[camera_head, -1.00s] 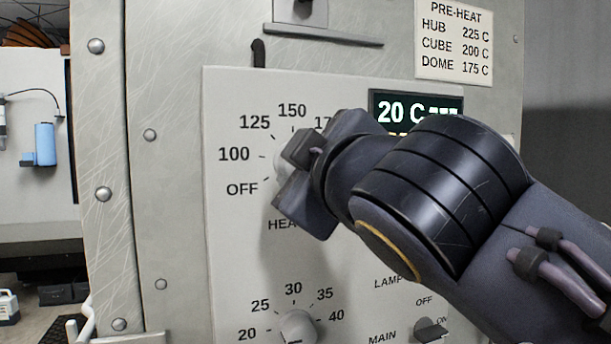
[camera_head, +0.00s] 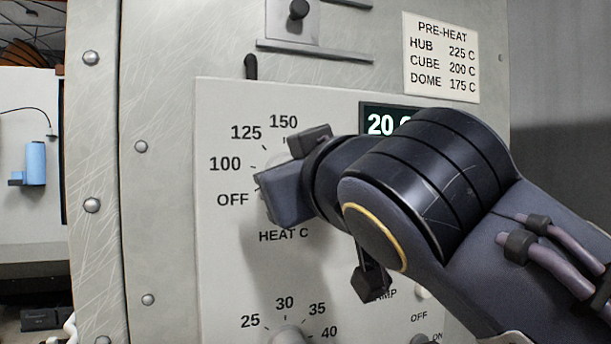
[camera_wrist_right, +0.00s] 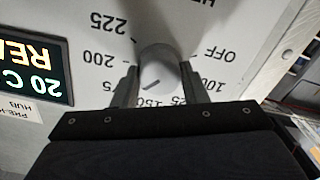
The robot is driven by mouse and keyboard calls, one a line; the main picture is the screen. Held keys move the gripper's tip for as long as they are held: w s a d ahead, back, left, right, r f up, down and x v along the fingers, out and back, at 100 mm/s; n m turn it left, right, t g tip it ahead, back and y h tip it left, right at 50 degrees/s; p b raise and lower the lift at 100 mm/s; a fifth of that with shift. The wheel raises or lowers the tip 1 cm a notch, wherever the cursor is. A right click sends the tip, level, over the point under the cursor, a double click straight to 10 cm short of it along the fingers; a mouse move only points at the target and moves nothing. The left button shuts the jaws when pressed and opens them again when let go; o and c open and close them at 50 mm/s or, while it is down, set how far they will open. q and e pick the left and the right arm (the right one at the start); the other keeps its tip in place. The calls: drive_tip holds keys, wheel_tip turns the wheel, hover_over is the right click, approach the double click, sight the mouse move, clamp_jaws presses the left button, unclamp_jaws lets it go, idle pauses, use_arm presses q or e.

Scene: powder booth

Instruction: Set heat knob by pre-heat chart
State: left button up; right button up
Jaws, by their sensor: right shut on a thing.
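The heat knob (camera_wrist_right: 160,66) is a pale grey round knob with a dark line on its face. In the right wrist view the line lies on the side toward the 150 mark; its exact setting I cannot tell. My right gripper (camera_head: 279,166) is shut on the knob, one finger on each side. It hides most of the knob and the upper dial numbers in the head view. The pre-heat chart (camera_head: 441,57) reads HUB 225 C, CUBE 200 C, DOME 175 C. The display (camera_wrist_right: 32,70) shows 20 C above partly cut-off orange letters. My left gripper is out of view.
A lower dial (camera_head: 289,335) numbered 25 to 40 sits below the heat dial. A lamp switch area is partly hidden by my right arm. A small latch with a black knob (camera_head: 298,9) is above the panel.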

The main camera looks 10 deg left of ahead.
drive_tip(key=shift+f, duration=0.1)
drive_tip(key=o, duration=1)
drive_tip(key=shift+c, duration=0.2)
drive_tip(key=b+v, duration=0.1)
drive_tip(key=v, duration=0.6)
drive_tip(key=shift+s+d, duration=0.25)
drive_tip(key=shift+s, duration=0.05)
